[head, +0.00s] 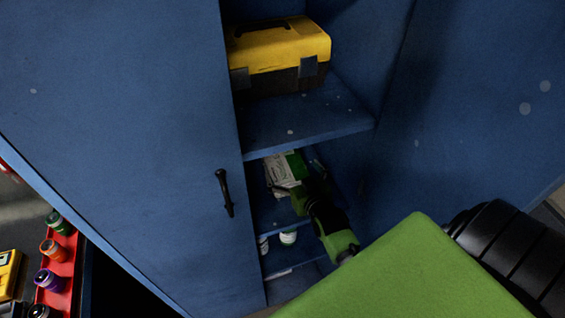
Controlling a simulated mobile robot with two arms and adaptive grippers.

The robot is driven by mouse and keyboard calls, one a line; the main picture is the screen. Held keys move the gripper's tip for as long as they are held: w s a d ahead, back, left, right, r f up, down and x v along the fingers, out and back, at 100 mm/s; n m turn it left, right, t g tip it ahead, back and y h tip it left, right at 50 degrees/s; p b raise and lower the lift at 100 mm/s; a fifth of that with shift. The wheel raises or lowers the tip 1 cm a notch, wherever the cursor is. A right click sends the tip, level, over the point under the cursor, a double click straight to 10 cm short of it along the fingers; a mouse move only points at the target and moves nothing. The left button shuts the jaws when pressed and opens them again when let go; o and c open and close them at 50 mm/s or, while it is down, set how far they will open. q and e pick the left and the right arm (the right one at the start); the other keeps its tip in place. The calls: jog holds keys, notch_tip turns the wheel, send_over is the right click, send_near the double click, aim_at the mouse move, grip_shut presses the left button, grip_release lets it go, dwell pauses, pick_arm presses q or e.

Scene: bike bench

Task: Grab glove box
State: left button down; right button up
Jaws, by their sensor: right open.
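A small white and green box (281,172), which looks like the glove box, lies on the middle shelf of the blue cabinet (130,130). My right gripper (288,192) reaches into the cabinet from the lower right, with its open fingers close in front of the box. The fingers are dark and small here, and I cannot tell whether they touch the box. The gripper hides the box's lower right part. My left gripper is not in view.
A yellow and black toolbox (280,50) sits on the shelf above. White containers (288,238) stand on a lower shelf. The left cabinet door with a black handle (225,193) is beside the opening. A red rack (66,270) holds several colored jars at lower left.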

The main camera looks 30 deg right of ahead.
aim_at(284, 159)
jog(key=shift+w+d+f, duration=0.1)
jog(key=shift+w, duration=0.35)
jog(key=shift+w+d+p, duration=0.1)
jog(key=shift+w+p, duration=0.3)
jog(key=shift+w, duration=0.7)
jog(key=shift+x, duration=1.15)
jog(key=shift+w+f, duration=0.25)
jog(key=shift+w, duration=0.25)
jog(key=c, duration=1.4)
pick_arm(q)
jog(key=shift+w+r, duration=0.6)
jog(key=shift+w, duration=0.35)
pick_arm(e)
jog(key=shift+r, duration=0.15)
jog(key=shift+c, duration=0.2)
